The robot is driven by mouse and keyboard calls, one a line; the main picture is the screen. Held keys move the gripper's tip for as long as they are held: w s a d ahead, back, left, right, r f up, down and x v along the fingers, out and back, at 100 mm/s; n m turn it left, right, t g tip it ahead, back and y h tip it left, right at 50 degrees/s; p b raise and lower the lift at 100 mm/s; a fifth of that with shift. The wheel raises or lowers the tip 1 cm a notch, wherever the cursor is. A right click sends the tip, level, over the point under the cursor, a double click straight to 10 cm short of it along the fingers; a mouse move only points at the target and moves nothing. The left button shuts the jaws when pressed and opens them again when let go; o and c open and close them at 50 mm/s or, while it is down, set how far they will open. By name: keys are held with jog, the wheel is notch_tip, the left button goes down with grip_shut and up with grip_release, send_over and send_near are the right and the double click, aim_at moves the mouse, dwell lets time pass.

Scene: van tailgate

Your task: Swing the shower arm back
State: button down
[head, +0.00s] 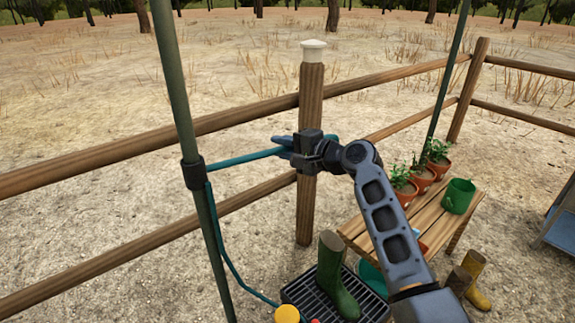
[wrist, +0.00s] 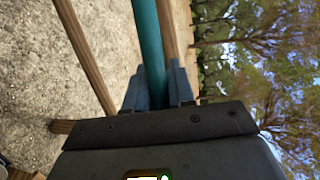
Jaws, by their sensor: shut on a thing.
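The shower arm (head: 245,159) is a teal tube. It runs out to the right from a dark collar (head: 193,174) on a green upright pole (head: 176,90). My gripper (head: 283,144) is shut on the shower arm near its outer end, in front of the fence post. In the wrist view the teal tube (wrist: 148,45) passes down between my two blue-grey fingers (wrist: 152,88). The part of the tube behind my gripper is mostly hidden.
A wooden fence post (head: 311,90) with rails stands just behind my gripper. A wooden bench (head: 440,205) with potted plants and a green bucket (head: 458,196) is at right. Open sandy ground lies beyond the fence.

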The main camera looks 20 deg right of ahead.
jog(key=shift+w+a+f+n+g+y+b, duration=0.1)
jog(key=shift+w+a+n+g+y+b, duration=0.2)
jog(key=shift+w+b, duration=0.35)
jog(key=shift+w+a+n+g+y+b, duration=0.1)
jog(key=shift+w+n+g+y+b, duration=0.25)
jog(key=shift+w+y+b, duration=0.2)
jog(key=shift+w, duration=0.1)
jog(key=c, duration=1.1)
grip_release()
jog(key=shift+o, duration=0.2)
jog(key=p+v, duration=0.1)
jog(key=v, duration=0.7)
jog(key=shift+a, duration=0.1)
